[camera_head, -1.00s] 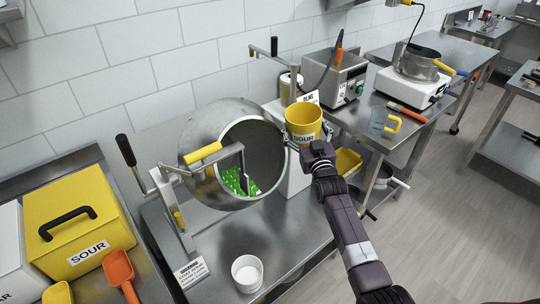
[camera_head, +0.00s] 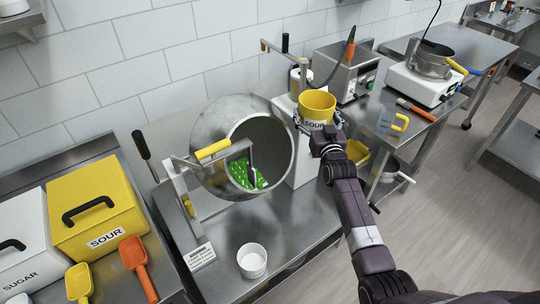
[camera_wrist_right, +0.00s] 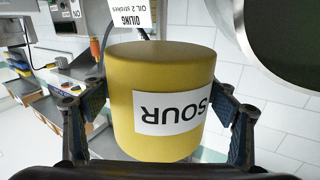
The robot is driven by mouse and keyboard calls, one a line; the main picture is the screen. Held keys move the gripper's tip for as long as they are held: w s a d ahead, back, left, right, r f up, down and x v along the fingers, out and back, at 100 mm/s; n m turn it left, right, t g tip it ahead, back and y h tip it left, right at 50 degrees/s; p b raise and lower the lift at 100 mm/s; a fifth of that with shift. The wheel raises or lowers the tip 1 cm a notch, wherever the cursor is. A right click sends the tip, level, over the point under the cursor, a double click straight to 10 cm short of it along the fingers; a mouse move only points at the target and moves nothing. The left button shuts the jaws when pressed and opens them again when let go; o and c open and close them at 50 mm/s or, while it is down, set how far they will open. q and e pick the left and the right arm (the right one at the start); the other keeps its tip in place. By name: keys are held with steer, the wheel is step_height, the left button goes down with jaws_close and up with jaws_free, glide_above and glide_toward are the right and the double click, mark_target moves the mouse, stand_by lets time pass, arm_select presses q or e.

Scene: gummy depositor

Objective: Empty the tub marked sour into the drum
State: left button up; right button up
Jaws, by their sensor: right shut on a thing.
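The yellow tub marked SOUR (camera_head: 317,107) is upright in my right gripper (camera_head: 324,135), up by the right side of the drum. In the right wrist view the two fingers are shut on either side of the tub (camera_wrist_right: 160,75); its label looks upside down there. The inside of the tub is mostly hidden. The steel drum (camera_head: 212,122) is tilted, its open mouth facing the front right, with green pieces (camera_head: 240,174) and a paddle inside. The drum's rim (camera_wrist_right: 240,35) shows at upper right in the wrist view. My left gripper is not in view.
A yellow SOUR bin (camera_head: 95,205) and a white SUGAR bin (camera_head: 25,250) stand at left with scoops. A white cup (camera_head: 252,260) and a small sign (camera_head: 200,256) sit on the drum's table. A crank handle (camera_head: 285,45) rises behind the tub.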

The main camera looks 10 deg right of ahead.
mark_target(317, 125)
steer(key=shift+s+a+r, duration=0.1)
steer(key=shift+s, duration=0.15)
steer(key=s+p, duration=0.2)
steer(key=s+a+p, duration=0.1)
steer(key=s+p, duration=0.1)
steer(key=s, duration=0.1)
steer(key=shift+r, duration=0.1)
steer(key=shift+s+a+f, duration=0.15)
steer(key=shift+s+f, duration=0.1)
steer(key=shift+s, duration=0.2)
steer(key=shift+s+a, duration=0.2)
steer(key=shift+s, duration=0.5)
